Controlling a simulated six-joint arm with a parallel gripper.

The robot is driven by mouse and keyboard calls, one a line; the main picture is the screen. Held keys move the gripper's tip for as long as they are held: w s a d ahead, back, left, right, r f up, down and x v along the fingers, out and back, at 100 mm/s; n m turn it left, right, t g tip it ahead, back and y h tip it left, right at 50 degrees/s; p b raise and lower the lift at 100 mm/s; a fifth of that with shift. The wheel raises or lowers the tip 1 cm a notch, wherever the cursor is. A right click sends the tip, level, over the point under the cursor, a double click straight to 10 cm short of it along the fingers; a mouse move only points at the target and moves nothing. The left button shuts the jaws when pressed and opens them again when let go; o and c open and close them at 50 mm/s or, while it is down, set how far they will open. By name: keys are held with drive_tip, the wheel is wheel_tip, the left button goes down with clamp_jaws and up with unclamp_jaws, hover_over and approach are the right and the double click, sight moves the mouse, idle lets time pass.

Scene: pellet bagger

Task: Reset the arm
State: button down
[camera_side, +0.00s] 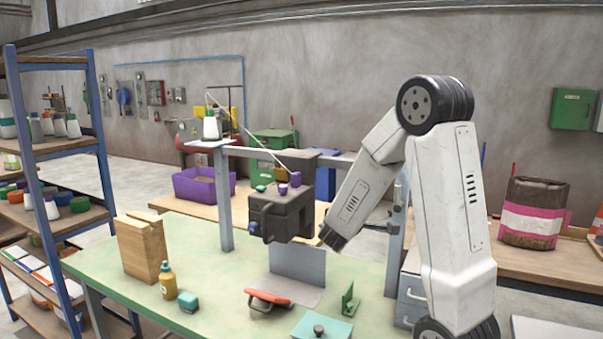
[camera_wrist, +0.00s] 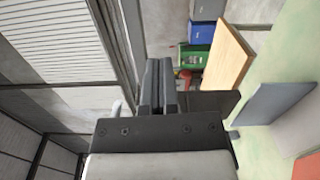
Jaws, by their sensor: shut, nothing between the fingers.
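My arm stands on the right of the side view, bent at its elbow, with its forearm sloping down to the left over the green bench (camera_side: 215,262). The dark wrist end is close to the right side of a dark boxy machine head (camera_side: 281,214); I cannot tell if they touch. The fingers are hard to make out there. In the wrist view my gripper (camera_wrist: 159,66) has its two dark fingers together, with nothing held between them.
A grey upright plate (camera_side: 297,265) stands below the head, with a red-handled tool (camera_side: 268,298) before it. A green bracket (camera_side: 350,299) stands right. The bench's middle left is clear.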

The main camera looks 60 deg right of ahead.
drive_tip(key=shift+a, duration=0.25)
drive_tip(key=shift+f, duration=0.15)
drive_tip(key=w+a+f+y, duration=0.1)
drive_tip(key=a+f+y, duration=0.65)
drive_tip(key=a, duration=0.45)
drive_tip(key=a+f+y, duration=0.7)
drive_tip(key=a+f, duration=0.1)
drive_tip(key=a, duration=0.3)
drive_tip(key=w+a+t+y, duration=0.3)
drive_tip(key=a, duration=0.7)
drive_tip(key=shift+w+a+t, duration=0.25)
drive_tip(key=shift+w+t, duration=0.05)
drive_tip(key=shift+w, duration=0.05)
drive_tip(key=shift+f+y, duration=0.1)
drive_tip(key=shift+y, duration=0.15)
